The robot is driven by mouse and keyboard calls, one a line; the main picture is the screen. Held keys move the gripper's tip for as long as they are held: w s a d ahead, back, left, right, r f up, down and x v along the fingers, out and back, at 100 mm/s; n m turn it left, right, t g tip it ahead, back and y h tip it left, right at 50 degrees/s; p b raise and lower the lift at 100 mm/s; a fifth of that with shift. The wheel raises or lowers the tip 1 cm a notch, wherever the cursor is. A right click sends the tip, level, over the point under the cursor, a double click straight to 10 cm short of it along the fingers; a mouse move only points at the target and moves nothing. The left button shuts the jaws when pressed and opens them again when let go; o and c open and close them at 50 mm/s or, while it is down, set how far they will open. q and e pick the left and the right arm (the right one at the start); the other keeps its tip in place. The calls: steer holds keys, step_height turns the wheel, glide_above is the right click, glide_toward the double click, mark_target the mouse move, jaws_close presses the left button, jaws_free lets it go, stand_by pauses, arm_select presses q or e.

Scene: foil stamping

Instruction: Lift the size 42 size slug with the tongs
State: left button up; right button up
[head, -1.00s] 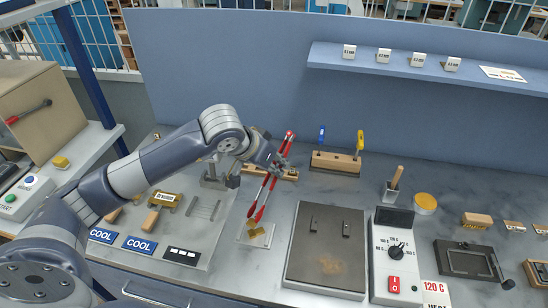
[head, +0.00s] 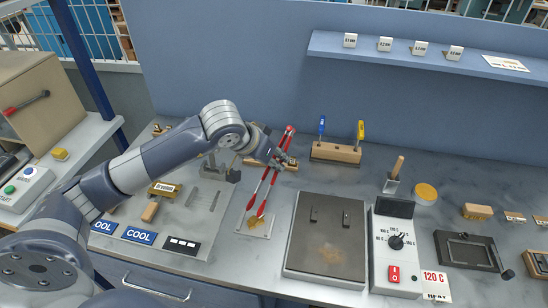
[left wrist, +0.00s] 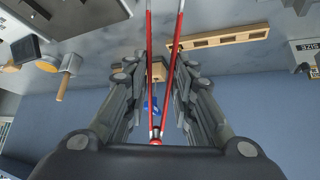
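My left gripper (head: 281,161) is shut on the red tongs (head: 269,187), which hang tilted with their two tips pointing down toward the front. The tongs also show in the left wrist view (left wrist: 149,60), running between the fingers (left wrist: 158,75). The tips are at a small gold piece (head: 257,222) on a pale pad (head: 245,231). I cannot tell whether they grip it or only stand beside it. No number 42 is readable, so I cannot confirm that this piece is the size slug. My right gripper is not in view.
A dark hot plate (head: 325,255) and a control box (head: 397,262) stand right of the pad. A wooden rack with blue and yellow tools (head: 335,153) is behind. Blue COOL labels (head: 139,235) and a brass piece (head: 163,190) lie left. Small white blocks (head: 385,44) sit on the shelf.

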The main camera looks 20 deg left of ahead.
arm_select(q)
step_height(320, 180, up, 10)
steer(key=p, duration=0.4)
stand_by(0.3)
stand_by(0.5)
